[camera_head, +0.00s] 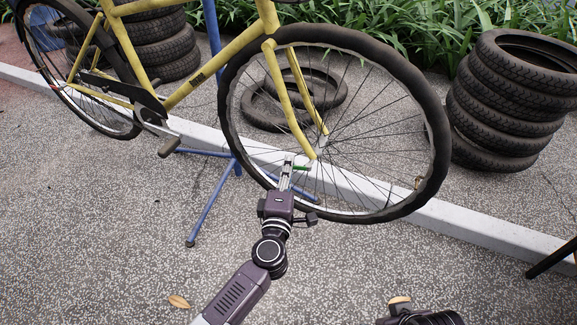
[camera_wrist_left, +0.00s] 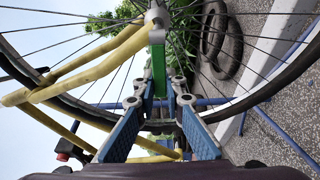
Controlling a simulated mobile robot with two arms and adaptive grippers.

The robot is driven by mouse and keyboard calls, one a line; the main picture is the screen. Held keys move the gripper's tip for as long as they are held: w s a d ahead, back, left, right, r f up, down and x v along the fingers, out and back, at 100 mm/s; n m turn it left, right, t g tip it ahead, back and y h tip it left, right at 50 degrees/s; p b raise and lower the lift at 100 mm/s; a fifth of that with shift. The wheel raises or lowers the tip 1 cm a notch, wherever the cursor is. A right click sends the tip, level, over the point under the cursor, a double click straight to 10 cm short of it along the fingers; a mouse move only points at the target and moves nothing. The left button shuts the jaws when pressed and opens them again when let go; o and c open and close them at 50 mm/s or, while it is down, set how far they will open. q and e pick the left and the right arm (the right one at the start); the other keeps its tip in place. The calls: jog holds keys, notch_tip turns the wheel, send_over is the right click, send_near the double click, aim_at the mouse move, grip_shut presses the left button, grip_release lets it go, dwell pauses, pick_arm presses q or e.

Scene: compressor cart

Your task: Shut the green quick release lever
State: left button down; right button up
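The green quick release lever (camera_head: 301,168) sits at the front wheel hub of a yellow bicycle (camera_head: 287,95). In the left wrist view the lever (camera_wrist_left: 157,66) stands upright in the middle, with its top end at the hub. My left gripper (camera_head: 287,165) is at the lever, just below the hub. In the left wrist view its fingers (camera_wrist_left: 160,92) lie on either side of the lever's lower end, drawn close together. I cannot tell whether they touch it.
The front wheel (camera_head: 441,135) and its spokes are close around the left gripper. A blue stand (camera_head: 208,208) is behind and to the left. Stacked tires (camera_head: 500,105) stand at the right, and loose tires (camera_head: 255,110) lie behind the wheel. The foreground paving is mostly clear.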

jog(key=shift+r, duration=0.1)
pick_arm(q)
jog(key=shift+w+d+m+g+h+p, duration=0.1)
jog(key=shift+w+m+g+h+p, duration=0.25)
jog(key=shift+m+h, duration=0.75)
jog(key=shift+w+m+g+h+p, duration=0.15)
jog(key=shift+w+m+g+h, duration=0.35)
jog(key=shift+h, duration=1)
pick_arm(e)
jog(key=shift+s+x, duration=0.15)
jog(key=shift+x, duration=0.85)
jog(key=shift+s+x, duration=0.15)
jog(key=shift+x, duration=0.85)
pick_arm(q)
jog(key=shift+s, duration=0.1)
jog(key=c, duration=2)
grip_release()
jog(key=shift+s, duration=0.1)
jog(key=v, duration=1.1)
jog(key=shift+s+f, duration=0.2)
jog(key=shift+s, duration=0.2)
